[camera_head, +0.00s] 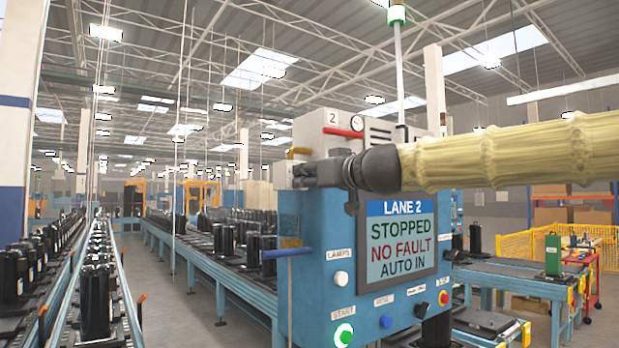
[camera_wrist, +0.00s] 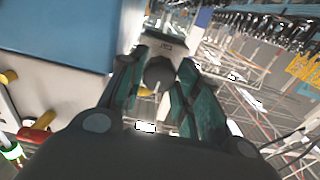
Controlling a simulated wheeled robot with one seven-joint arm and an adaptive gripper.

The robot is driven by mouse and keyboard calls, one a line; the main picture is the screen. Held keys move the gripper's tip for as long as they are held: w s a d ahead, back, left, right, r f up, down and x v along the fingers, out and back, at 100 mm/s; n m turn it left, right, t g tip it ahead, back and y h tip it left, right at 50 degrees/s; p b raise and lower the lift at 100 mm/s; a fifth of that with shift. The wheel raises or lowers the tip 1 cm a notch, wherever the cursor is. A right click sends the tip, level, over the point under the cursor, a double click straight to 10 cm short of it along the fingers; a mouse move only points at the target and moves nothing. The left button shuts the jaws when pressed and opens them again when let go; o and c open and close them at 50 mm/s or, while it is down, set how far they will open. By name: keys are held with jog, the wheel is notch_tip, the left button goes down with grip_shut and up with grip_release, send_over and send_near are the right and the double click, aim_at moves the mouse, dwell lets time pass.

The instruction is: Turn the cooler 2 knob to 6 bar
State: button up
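The white cooler 2 box (camera_head: 312,128), marked "2", sits on top of the blue console. It carries a small round gauge (camera_head: 357,123), whose reading is too small to tell. My gripper (camera_head: 303,172) is in front of the box's lower part and hides some of it. In the wrist view a dark round knob (camera_wrist: 158,74) shows on a pale face with a small label. My open gripper (camera_wrist: 162,66) has one finger on each side of this knob. Small gaps seem to show, but I cannot tell whether either finger touches it. The knob's setting cannot be read.
The blue console (camera_head: 310,225) has a screen (camera_head: 402,240) reading LANE 2, STOPPED, NO FAULT, AUTO IN. A red handle (camera_head: 343,132) and a yellow handle (camera_head: 299,151) stick out near my gripper. A blue lever (camera_head: 287,253) juts left. Conveyors with black compressors stand left.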

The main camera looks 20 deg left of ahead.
jog(key=shift+c, duration=0.4)
jog(key=shift+m, duration=0.3)
jog(key=shift+m+b, duration=0.4)
jog(key=shift+m, duration=0.5)
jog(key=m+b, duration=0.1)
jog(key=m, duration=0.2)
jog(key=shift+m, duration=0.4)
jog(key=m, duration=0.5)
jog(key=shift+m, duration=0.3)
jog(key=o, duration=1)
